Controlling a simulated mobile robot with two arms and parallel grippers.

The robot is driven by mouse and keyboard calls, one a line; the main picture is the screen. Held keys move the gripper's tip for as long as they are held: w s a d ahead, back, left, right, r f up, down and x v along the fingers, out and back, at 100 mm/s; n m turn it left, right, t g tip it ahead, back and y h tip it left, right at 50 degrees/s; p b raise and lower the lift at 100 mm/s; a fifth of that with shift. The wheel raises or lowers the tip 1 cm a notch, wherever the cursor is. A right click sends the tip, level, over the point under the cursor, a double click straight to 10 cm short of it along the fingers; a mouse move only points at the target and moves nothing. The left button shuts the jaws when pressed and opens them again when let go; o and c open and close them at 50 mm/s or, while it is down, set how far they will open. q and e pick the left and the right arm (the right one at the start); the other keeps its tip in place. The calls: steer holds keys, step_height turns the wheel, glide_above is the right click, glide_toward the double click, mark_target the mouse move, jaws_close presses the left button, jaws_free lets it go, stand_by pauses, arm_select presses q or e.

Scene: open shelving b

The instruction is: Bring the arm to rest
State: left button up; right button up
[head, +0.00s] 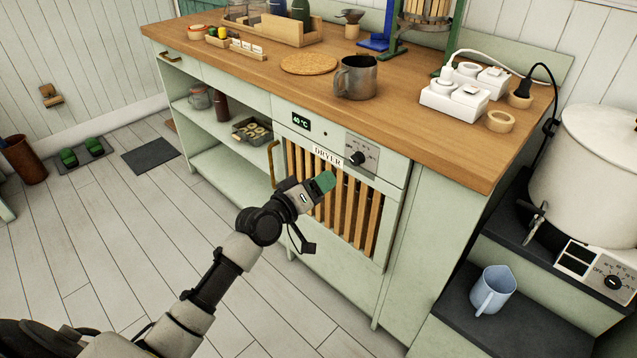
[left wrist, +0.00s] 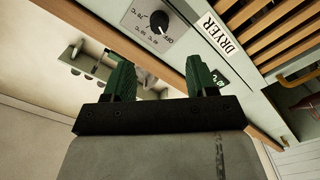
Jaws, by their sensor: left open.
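My left arm reaches in from the lower left in the head view. Its gripper (head: 322,185) has green fingertips and hangs in front of the slatted dryer door (head: 345,215). In the left wrist view the two green fingers of the gripper (left wrist: 161,80) stand apart with nothing between them. The dryer dial (head: 358,157) sits on the front panel above the slats; it also shows in the left wrist view (left wrist: 159,20). My right gripper is not in view.
The wooden countertop (head: 250,65) carries a metal mug (head: 356,77), a cork mat (head: 309,64) and white switch boxes (head: 455,99). A large white pot (head: 590,160) and a blue jug (head: 490,290) stand at the right. The plank floor (head: 110,220) at the left is mostly clear.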

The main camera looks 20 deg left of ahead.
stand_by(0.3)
arm_select(q)
steer(key=s+d+f+m+g+y, duration=0.1)
steer(key=s+f+g, duration=0.2)
steer(key=s+f, duration=0.55)
steer(key=s+d+f+m+g+y, duration=0.1)
steer(key=s+f+m+g+y, duration=0.2)
steer(key=f, duration=1)
steer(key=s+d+f+g, duration=0.1)
steer(key=s+f+g, duration=0.3)
steer(key=s+f, duration=0.5)
steer(key=s+f+m+g+y, duration=0.25)
steer(key=s+f+g, duration=0.25)
steer(key=s+f, duration=0.85)
steer(key=s+a+r+p, duration=0.1)
steer(key=s+r+p, duration=0.1)
steer(key=s+p, duration=0.5)
steer(key=s+a+r+m+g+p, duration=0.1)
steer(key=s+p, duration=0.7)
steer(key=s, duration=0.1)
steer(key=shift+s+a+r, duration=0.3)
steer(key=shift+s+r, duration=0.1)
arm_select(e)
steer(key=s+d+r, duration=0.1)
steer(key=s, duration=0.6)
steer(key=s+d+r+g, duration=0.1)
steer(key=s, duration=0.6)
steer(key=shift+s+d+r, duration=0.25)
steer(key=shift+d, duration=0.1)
